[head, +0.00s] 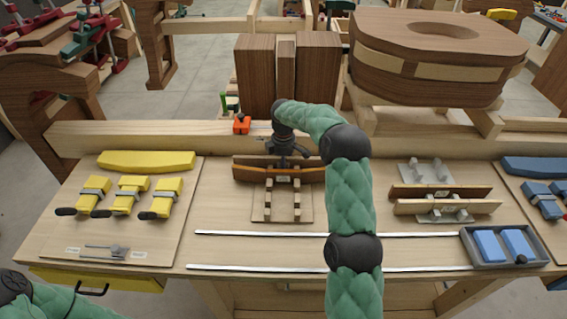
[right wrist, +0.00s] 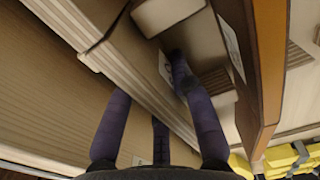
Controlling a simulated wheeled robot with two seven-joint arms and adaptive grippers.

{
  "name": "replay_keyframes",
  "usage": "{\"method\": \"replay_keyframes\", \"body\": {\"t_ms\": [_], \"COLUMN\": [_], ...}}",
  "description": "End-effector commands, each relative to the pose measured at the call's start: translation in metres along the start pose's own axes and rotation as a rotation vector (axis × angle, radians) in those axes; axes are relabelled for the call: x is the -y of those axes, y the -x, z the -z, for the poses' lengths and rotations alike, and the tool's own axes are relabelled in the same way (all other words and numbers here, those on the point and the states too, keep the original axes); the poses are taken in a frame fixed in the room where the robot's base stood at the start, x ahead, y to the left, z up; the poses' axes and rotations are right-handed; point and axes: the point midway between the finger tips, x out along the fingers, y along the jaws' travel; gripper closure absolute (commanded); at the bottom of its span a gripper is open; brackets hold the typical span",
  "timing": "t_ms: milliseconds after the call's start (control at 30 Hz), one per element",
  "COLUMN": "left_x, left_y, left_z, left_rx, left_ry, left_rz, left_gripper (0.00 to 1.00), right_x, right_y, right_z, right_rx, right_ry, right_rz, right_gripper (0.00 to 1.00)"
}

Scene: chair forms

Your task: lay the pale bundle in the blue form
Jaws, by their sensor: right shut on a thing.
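My right gripper (head: 284,150) points down over the wooden stand in the middle of the bench. In the right wrist view its dark fingers (right wrist: 160,125) are closed around a layered pale stack, which I take as the pale bundle (right wrist: 130,75). My arm and the brown boards partly hide the bundle in the head view. A curved brown board (head: 305,176) with an orange edge stands close in front of the fingers. A curved blue block (head: 537,167), the likely blue form, lies at the right edge, partly cut off. My left gripper is out of view.
A second stand with brown and pale boards (head: 447,207) is to the right. A grey tray (head: 469,247) holds blue blocks. Yellow clamps (head: 131,189) lie left. Metal rails (head: 255,234) cross the front. A long wooden beam (head: 150,133) runs behind.

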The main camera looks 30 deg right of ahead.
Motion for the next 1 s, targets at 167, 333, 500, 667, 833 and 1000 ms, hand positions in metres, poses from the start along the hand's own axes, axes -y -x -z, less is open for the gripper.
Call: {"method": "replay_keyframes", "body": {"t_ms": [167, 333, 500, 667, 833, 1000], "left_x": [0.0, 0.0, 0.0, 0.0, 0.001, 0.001], "left_y": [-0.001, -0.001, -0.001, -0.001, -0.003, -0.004], "left_z": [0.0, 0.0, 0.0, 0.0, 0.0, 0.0], "left_rx": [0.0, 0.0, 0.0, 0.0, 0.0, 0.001], "left_ry": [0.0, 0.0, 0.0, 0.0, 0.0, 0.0], "left_rz": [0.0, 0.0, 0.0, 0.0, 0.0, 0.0], "left_gripper": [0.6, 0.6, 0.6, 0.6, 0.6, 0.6], "right_x": [-0.001, 0.0, 0.001, 0.001, 0.001, 0.0], "right_y": [-0.003, -0.004, -0.005, -0.005, -0.004, 0.015], "right_z": [-0.001, -0.001, -0.001, -0.001, 0.0, 0.0], "right_rx": [0.0, 0.001, 0.001, 0.002, 0.002, 0.0], "right_ry": [-0.001, 0.0, 0.0, 0.001, 0.001, 0.0], "right_rz": [-0.002, 0.001, 0.003, 0.005, 0.005, 0.0], "right_gripper": [1.0, 0.52, 0.52, 0.52, 0.52, 0.52]}}
